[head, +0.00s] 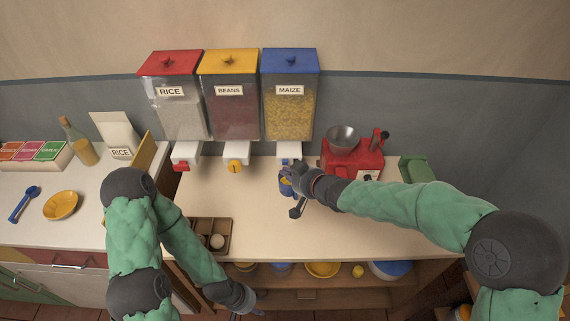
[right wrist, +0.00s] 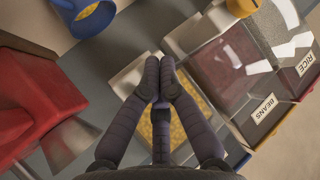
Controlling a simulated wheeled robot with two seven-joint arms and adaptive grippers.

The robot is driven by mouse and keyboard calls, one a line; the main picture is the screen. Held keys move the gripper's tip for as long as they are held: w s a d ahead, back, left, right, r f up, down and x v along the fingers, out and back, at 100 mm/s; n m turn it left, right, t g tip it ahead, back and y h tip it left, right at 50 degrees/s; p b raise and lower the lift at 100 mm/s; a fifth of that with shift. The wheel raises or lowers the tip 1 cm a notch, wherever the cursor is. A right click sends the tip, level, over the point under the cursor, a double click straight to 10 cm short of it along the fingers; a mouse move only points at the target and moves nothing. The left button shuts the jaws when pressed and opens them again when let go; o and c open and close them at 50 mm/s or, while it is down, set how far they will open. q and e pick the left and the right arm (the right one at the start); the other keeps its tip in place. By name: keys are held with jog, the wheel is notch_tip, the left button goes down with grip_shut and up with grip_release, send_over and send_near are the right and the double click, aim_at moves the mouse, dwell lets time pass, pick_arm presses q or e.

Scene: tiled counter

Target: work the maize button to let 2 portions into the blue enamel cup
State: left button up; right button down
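The maize dispenser (head: 289,112) has a blue lid and yellow grain behind its window. Its white spout (head: 288,150) sits at the counter's back. The blue enamel cup (head: 286,187) is below that spout, partly hidden by my right gripper (head: 299,186). In the right wrist view the cup (right wrist: 72,14) is cut by the top edge; something yellow shows inside. My right gripper's fingertips (right wrist: 160,67) are together in front of the maize spout (right wrist: 132,76), with nothing visible between them. The maize button is hidden. My left gripper (head: 252,301) is low, in front of the counter; its fingers are too small to read.
The beans dispenser (head: 231,112) and rice dispenser (head: 179,118) stand left of the maize. A red grinder (head: 352,160) with a metal bowl stands close right. A brown compartment tray (head: 208,222) sits at the front left. The counter's front middle is clear.

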jog(key=s+b, duration=0.1)
jog(key=s, duration=0.4)
jog(key=shift+b, duration=0.4)
dwell(0.8)
